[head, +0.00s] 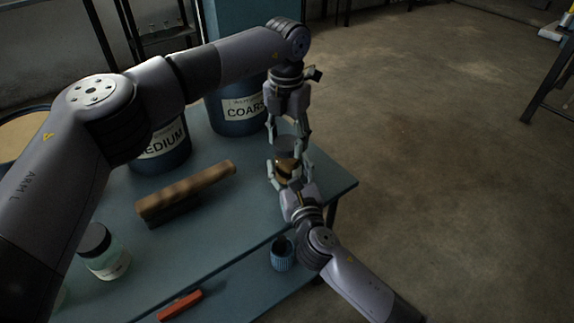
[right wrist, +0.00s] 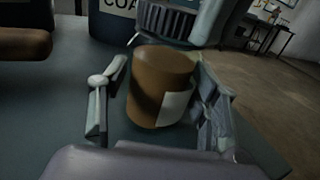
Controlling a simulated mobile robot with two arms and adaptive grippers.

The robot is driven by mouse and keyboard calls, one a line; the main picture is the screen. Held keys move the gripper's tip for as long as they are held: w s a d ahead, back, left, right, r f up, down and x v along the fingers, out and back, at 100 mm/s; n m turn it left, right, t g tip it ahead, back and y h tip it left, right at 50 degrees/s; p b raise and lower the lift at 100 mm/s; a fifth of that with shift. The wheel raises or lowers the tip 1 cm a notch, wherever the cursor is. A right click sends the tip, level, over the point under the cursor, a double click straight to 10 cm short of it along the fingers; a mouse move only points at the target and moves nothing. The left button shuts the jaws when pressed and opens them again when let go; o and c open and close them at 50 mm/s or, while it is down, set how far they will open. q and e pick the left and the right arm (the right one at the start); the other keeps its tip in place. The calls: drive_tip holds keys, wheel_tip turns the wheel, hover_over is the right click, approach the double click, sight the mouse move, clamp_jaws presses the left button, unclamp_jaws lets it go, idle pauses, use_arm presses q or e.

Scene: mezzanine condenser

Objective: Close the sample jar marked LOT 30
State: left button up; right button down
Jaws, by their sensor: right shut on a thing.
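The sample jar (head: 284,168), with brown contents, stands between my two grippers near the table's right end. In the right wrist view the jar (right wrist: 158,82) looks upright, with a pale label whose text I cannot read. My right gripper (head: 284,178) is shut around the jar's sides. My left gripper (head: 289,140) points down from above, its fingers on both sides of a dark grey lid (head: 286,146). The ridged lid (right wrist: 166,20) is right above the jar's top in the right wrist view. I cannot tell whether they touch.
A closed jar (head: 104,254) with a dark lid stands front left. A brown wooden-topped block (head: 186,190) lies mid-table. Drums marked COARS (head: 238,116) and MEDIUM (head: 160,155), partly covered, stand at the back. A blue cup (head: 283,258) and red object (head: 180,305) are lower down.

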use_arm(q)
drive_tip(key=c, duration=0.8)
drive_tip(key=o, duration=1.4)
drive_tip(key=shift+r, duration=0.1)
wheel_tip(320, 180, up, 12)
use_arm(e)
drive_tip(key=shift+c, duration=2.4)
unclamp_jaws()
drive_tip(key=shift+s, duration=0.1)
drive_tip(key=v, duration=1.2)
